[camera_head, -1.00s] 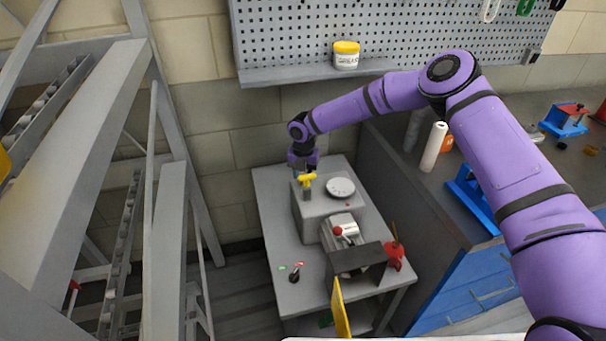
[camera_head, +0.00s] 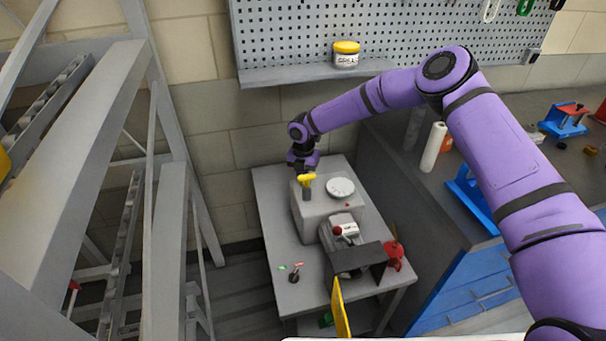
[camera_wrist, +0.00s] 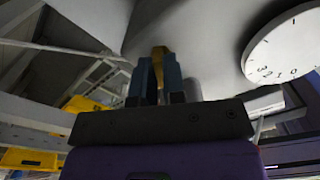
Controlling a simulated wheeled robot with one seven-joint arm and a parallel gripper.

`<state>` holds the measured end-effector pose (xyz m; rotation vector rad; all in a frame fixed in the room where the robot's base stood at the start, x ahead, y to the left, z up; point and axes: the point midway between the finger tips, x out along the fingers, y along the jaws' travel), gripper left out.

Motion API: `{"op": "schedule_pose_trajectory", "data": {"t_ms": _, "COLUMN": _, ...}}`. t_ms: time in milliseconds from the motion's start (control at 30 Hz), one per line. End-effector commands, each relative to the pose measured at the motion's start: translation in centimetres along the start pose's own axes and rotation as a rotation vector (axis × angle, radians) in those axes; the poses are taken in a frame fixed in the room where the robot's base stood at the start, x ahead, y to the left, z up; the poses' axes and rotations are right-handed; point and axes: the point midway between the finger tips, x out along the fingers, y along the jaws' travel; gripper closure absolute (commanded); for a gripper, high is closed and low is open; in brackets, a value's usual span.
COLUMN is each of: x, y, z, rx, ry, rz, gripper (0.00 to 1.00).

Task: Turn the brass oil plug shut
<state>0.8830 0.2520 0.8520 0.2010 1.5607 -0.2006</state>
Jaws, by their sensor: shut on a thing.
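My gripper (camera_wrist: 158,80) shows in the wrist view with its two blue-grey fingers close together. Between them is a brass-coloured piece (camera_wrist: 160,54), the brass oil plug, against the grey housing (camera_wrist: 200,40). The fingers cover most of it, so its seating is hard to tell. In the head view my gripper (camera_head: 301,169) is at the far left of the grey machine housing (camera_head: 318,208) on the grey bench. The plug cannot be made out for certain there.
A motor (camera_head: 341,232) and a red oil can (camera_head: 394,256) are nearer. The bench's left side is mostly clear.

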Motion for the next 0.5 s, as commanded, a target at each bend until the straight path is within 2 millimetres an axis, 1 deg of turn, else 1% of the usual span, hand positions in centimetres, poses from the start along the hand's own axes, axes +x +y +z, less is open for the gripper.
{"op": "schedule_pose_trajectory", "data": {"t_ms": 167, "x": -0.08, "y": 0.01, "z": -0.04, "rx": 0.127, "ry": -0.002, "rz": -0.002, "gripper": 1.0}}
{"op": "schedule_pose_trajectory", "data": {"t_ms": 500, "x": -0.03, "y": -0.1, "z": -0.12, "rx": 0.448, "ry": -0.001, "rz": -0.001, "gripper": 1.0}}
